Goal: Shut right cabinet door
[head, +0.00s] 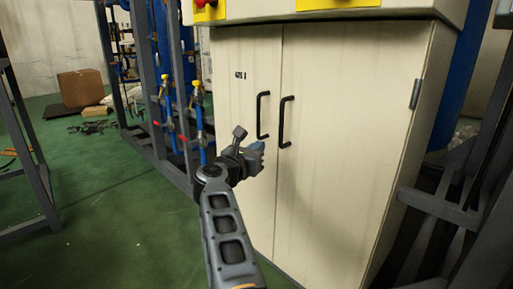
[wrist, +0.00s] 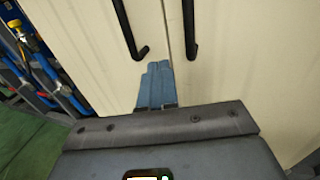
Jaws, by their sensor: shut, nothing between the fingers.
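The cream cabinet stands in front of me with two doors. The right cabinet door (head: 345,130) has a black bar handle (head: 286,122) near its left edge and a hinge at its right side. It looks flush with the left door (head: 243,150), which has its own black handle (head: 262,115). My gripper (head: 258,148) is shut and empty, in front of the left door just below its handle. In the wrist view the blue fingers (wrist: 156,84) are together, close to the seam between the doors, below both handles. I cannot tell whether the fingertips touch the surface.
A grey metal frame (head: 440,208) stands close to the cabinet's right side. Blue pipes with yellow and red valves (head: 197,115) are at its left. A cardboard box (head: 81,88) sits at the back left.

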